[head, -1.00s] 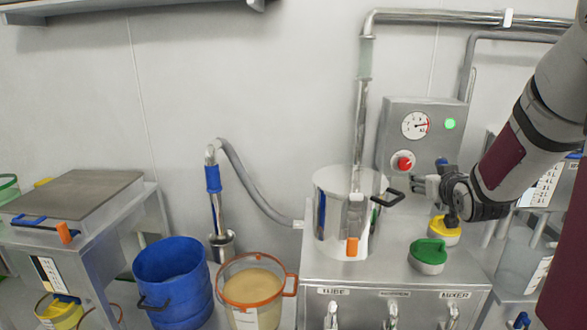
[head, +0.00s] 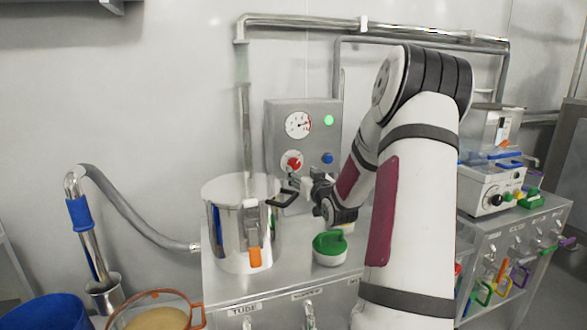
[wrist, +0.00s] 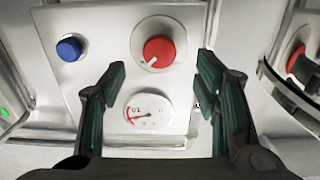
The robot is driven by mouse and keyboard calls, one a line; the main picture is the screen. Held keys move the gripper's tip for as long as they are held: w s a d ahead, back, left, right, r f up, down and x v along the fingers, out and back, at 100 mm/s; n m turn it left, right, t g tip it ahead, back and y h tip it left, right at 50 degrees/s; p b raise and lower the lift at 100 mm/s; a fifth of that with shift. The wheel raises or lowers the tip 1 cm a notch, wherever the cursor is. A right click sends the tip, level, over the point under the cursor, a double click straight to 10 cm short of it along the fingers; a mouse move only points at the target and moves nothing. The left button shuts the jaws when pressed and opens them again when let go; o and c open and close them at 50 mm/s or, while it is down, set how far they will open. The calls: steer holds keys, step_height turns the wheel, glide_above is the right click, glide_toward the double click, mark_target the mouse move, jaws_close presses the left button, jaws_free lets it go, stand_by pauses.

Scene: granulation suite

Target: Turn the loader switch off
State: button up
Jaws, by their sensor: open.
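The loader switch appears to be the red rotary knob (head: 292,162) on the front of the grey control box (head: 273,140). It shows close up in the wrist view as a red knob (wrist: 158,50) with a white mark, on a pale round plate. My gripper (head: 302,186) is in front of the box, just below and right of the knob. In the wrist view my gripper (wrist: 160,82) is open and empty, its two fingers apart. The knob lies ahead between and beyond the fingertips, with no contact visible. A green lamp (head: 328,120) glows on the box.
The box also carries a gauge (head: 298,125) and a blue button (head: 327,158). A steel pot (head: 228,235) with a black handle stands close left of my gripper. A green-lidded container (head: 330,249) stands on the steel bench below. A white device (head: 488,188) stands at the right.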

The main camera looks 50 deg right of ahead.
mark_target(295, 165)
steer(key=x, duration=0.7)
steer(key=shift+b, duration=0.3)
steer(key=shift+c, duration=0.5)
steer(key=c, duration=1)
